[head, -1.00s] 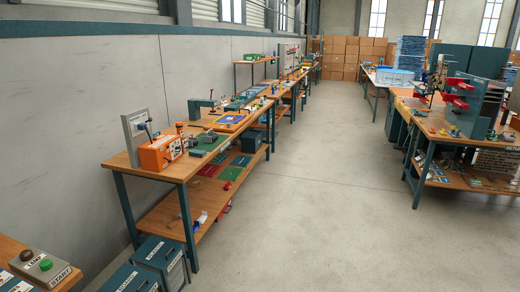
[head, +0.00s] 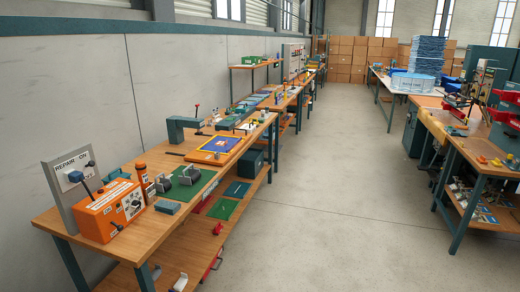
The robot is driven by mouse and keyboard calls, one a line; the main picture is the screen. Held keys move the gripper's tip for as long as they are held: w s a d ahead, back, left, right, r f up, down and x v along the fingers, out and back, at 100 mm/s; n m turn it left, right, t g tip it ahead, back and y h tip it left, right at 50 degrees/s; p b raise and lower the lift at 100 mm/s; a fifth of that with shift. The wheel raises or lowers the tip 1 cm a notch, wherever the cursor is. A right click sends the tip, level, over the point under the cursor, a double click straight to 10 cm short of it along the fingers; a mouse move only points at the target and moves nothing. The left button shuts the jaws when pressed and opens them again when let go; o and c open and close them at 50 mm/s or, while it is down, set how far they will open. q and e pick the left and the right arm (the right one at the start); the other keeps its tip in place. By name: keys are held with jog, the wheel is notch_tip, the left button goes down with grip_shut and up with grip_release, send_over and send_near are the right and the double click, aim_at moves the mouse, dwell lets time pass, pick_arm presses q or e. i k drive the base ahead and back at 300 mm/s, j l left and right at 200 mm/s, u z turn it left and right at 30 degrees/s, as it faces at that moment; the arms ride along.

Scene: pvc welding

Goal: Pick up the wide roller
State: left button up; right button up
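I cannot make out a wide roller for certain at this size. The left workbench (head: 185,220) carries a green mat (head: 205,184) with small grey tools (head: 190,174) on it, too small to identify. A blue-grey block (head: 168,207) lies just in front of the mat. Neither of my grippers is in view.
An orange machine (head: 112,209) with a grey "REPAIR" switch panel (head: 72,178) stands on the bench's near end. A blue mat with an orange border (head: 218,144) lies farther back. The aisle floor (head: 335,200) is clear. Another workbench (head: 455,138) stands at the right.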

aim_at(194, 174)
jog(key=i+u, duration=0.15)
jog(key=i, duration=0.4)
jog(key=i+l+u, duration=0.15)
jog(key=i, duration=0.35)
jog(key=i+l+u, duration=0.15)
jog(key=i, duration=0.4)
